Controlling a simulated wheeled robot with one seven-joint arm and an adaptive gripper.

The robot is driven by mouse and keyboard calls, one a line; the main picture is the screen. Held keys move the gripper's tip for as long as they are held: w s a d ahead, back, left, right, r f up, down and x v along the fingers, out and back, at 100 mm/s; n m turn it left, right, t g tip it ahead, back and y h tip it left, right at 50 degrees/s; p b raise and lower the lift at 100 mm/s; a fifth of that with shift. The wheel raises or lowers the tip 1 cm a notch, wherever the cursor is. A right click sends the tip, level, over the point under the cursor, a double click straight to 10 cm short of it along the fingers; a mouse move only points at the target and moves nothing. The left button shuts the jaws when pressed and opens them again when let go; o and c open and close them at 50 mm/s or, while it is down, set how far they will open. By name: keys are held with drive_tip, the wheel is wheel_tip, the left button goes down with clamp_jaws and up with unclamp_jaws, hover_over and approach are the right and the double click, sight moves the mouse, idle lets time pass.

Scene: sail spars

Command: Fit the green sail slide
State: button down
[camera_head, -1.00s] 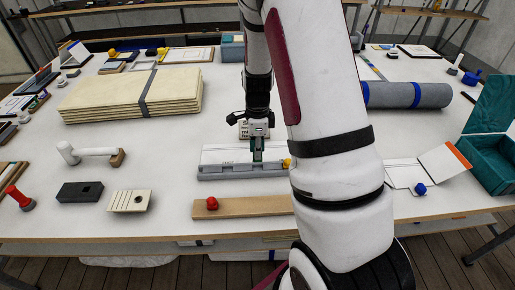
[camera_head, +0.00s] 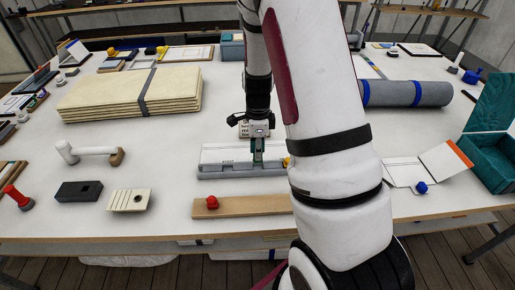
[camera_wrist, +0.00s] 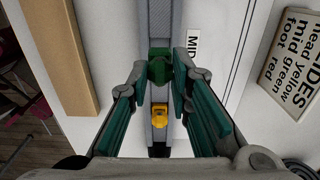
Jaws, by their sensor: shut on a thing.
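The green sail slide (camera_wrist: 159,68) is between the fingertips of my gripper (camera_wrist: 160,82) in the wrist view. My gripper is shut on it, over the grey spar track (camera_wrist: 161,20). In the head view my gripper (camera_head: 258,157) points down at the grey track (camera_head: 225,173). The wrist view cannot settle whether the slide sits in the track or just above it. A yellow slide (camera_wrist: 159,115) is on the same track, apart from the green one; in the head view it is mostly hidden by my arm.
A wooden strip (camera_head: 240,206) with a red piece (camera_head: 212,202) lies in front of the track. Folded sailcloth (camera_head: 130,95) is at left, a grey roll (camera_head: 410,94) at right.

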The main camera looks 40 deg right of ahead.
drive_tip(key=shift+f+b, duration=0.85)
drive_tip(key=shift+f, duration=1.05)
drive_tip(key=c, duration=1.4)
unclamp_jaws()
drive_tip(key=shift+o, duration=0.2)
drive_tip(key=shift+r, duration=0.15)
drive_tip(key=shift+r+p, duration=1.6)
drive_tip(key=shift+r, duration=1.8)
drive_tip(key=shift+r, duration=0.1)
